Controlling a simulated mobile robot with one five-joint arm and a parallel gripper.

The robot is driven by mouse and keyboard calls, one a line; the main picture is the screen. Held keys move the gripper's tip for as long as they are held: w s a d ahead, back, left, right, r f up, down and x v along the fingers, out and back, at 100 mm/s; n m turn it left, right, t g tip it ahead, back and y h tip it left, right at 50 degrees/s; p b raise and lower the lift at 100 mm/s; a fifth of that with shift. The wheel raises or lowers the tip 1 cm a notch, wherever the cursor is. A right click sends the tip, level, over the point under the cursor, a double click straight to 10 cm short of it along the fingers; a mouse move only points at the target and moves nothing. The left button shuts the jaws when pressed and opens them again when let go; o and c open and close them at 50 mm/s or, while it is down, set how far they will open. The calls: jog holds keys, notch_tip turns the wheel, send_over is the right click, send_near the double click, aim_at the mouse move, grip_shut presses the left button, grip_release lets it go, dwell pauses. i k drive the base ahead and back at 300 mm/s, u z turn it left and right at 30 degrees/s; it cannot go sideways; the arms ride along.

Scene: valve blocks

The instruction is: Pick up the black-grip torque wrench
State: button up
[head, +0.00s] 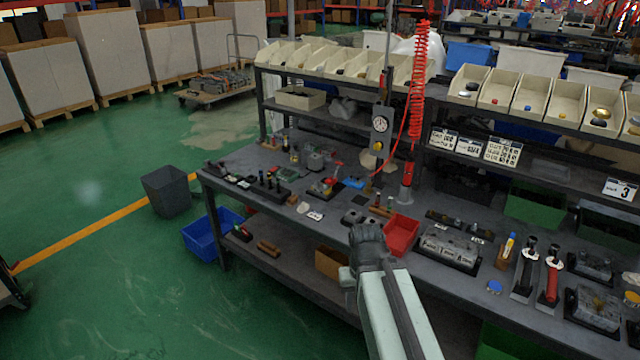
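Two torque wrenches sit side by side in dark holders at the right of the bench. The left one has a black grip (530,252), and a pale part shows on it. The other has a red grip (552,284) and stands just right of it. My gripper (366,234) is a dark shape at the end of my pale arm, over the middle front of the bench. It is well left of both wrenches and apart from them. Its fingers are not clear enough to tell open from shut.
A red bin (401,235) lies just right of my gripper. A block tray (448,252) is between it and the wrenches. A blue round cap (494,287) lies near the front edge. A red coiled hose (417,85) hangs behind.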

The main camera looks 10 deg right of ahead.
aim_at(526, 275)
jog(key=z, duration=0.2)
jog(key=i, duration=1.15)
jog(key=z, duration=1.35)
jog(key=k, duration=0.6)
jog(key=z, duration=0.4)
jog(key=i, duration=0.5)
jog(key=u, duration=0.55)
